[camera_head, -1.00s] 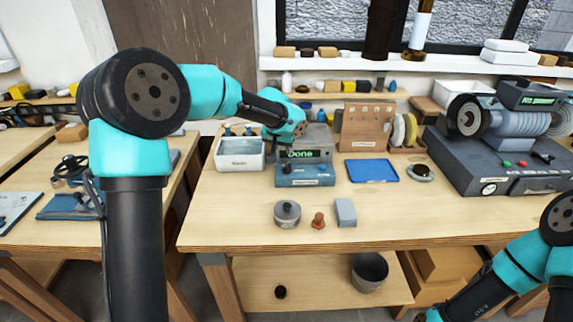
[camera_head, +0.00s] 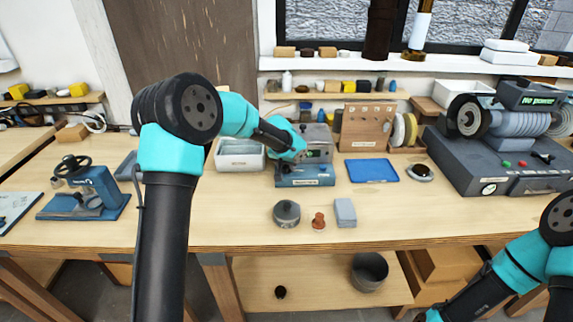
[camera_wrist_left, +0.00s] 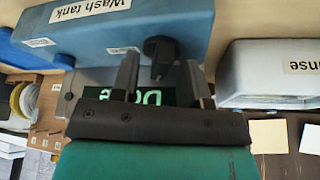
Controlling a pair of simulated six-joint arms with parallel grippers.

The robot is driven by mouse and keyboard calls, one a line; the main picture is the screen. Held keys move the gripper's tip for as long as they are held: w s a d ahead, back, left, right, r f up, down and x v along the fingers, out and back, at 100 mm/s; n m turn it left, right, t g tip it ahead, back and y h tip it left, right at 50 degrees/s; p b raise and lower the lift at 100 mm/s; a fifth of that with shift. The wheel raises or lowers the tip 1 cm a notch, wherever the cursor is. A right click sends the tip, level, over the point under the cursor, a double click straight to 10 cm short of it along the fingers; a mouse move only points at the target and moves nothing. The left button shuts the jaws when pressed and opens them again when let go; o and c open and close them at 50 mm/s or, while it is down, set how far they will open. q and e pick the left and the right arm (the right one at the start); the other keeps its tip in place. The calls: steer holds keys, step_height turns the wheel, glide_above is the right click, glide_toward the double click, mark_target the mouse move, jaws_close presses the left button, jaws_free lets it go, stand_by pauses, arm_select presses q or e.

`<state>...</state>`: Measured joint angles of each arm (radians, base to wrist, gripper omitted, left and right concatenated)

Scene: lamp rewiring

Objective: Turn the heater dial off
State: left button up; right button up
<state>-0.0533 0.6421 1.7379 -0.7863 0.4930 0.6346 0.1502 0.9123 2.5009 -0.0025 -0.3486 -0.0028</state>
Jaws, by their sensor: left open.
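The blue wash tank (camera_head: 312,180) stands on the bench, and its labelled side fills the top left of the left wrist view (camera_wrist_left: 190,22). The black heater dial (camera_wrist_left: 159,48) sticks out from it there; the arm hides most of the dial in the head view. My left gripper (camera_wrist_left: 160,64) is open, with one finger on each side of the dial; I cannot tell whether they touch it. A display (camera_wrist_left: 150,96) with green letters shows behind the fingers, partly covered. My right gripper is outside the views; only its arm shows at lower right.
A white rinse tub (camera_head: 240,164) stands close left of the wash tank. A blue tray (camera_head: 371,170) lies to the right. A round grey container (camera_head: 287,213), a small brown piece (camera_head: 318,222) and a grey block (camera_head: 345,212) stand in front. A grinder machine (camera_head: 490,160) is far right.

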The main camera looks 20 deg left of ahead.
arm_select(q)
steer(key=shift+c, duration=0.4)
jaws_close()
steer(key=shift+n, duration=0.4)
steer(key=shift+d+n+g+y, duration=0.15)
steer(key=shift+n+y, duration=0.3)
steer(key=shift+n, duration=0.5)
steer(key=shift+a+n+g+y, duration=0.15)
steer(key=shift+n+y, duration=0.3)
steer(key=shift+n, duration=0.5)
steer(key=shift+d, duration=0.1)
steer(key=shift+o, duration=0.4)
jaws_free()
